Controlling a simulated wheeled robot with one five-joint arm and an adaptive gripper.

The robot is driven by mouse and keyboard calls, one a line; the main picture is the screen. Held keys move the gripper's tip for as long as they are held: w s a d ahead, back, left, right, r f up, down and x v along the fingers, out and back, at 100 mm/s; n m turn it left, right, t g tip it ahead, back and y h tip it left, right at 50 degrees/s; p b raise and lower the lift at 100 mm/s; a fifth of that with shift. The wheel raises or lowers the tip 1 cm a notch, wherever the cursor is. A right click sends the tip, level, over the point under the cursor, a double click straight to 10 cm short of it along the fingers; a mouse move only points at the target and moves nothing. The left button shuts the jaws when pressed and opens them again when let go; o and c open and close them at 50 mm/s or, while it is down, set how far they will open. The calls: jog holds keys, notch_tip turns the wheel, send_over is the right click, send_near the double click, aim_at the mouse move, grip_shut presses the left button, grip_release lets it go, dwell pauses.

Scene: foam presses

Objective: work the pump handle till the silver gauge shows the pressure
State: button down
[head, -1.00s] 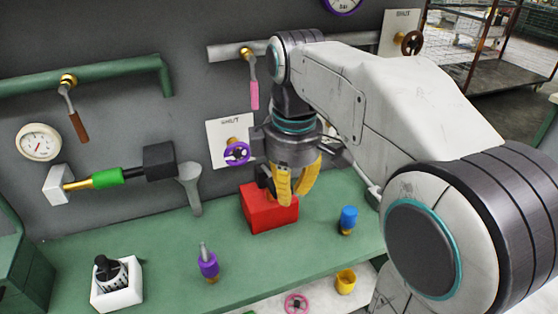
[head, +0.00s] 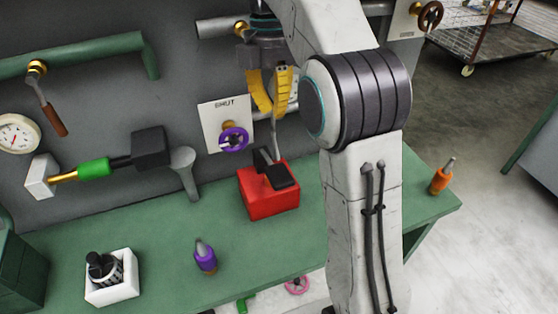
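A red box (head: 268,197) with a black tilted top piece (head: 276,172) stands on the green bench. A thin grey rod (head: 275,140) rises behind it towards my gripper (head: 270,112); it may be the pump handle. My gripper's yellow fingers point down above the box, in front of the wall. Their tips are near the rod's top, with a narrow gap between them; I cannot tell whether they grip it. A pale round gauge (head: 16,134) with a red needle is cut by the left edge. I see no clearly silver gauge.
A purple valve wheel (head: 234,139) sits left of the box. A green-gripped tool with a black head (head: 149,146) juts from the wall.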

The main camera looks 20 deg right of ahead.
aim_at(281, 173)
dwell(0.3)
jog(key=f+b, duration=0.1)
jog(key=f, duration=0.3)
jog(key=s+f+b, duration=0.1)
jog(key=f, duration=0.4)
jog(key=s+f+b, duration=0.1)
jog(key=f+b, duration=0.1)
jog(key=f, duration=0.2)
jog(key=shift+f, duration=0.4)
jog(key=f+t+b, duration=0.1)
jog(key=b, duration=0.1)
jog(key=f+b, duration=0.1)
jog(key=b, duration=0.2)
jog(key=shift+s+f+t, duration=0.3)
jog(key=shift+s+t, duration=0.1)
jog(key=f+t+b, duration=0.1)
jog(key=b, duration=0.2)
jog(key=f+t+b, duration=0.1)
jog(key=b, duration=0.3)
jog(key=shift+s+f+t, duration=0.3)
jog(key=shift+t, duration=0.1)
jog(key=shift+r, duration=0.15)
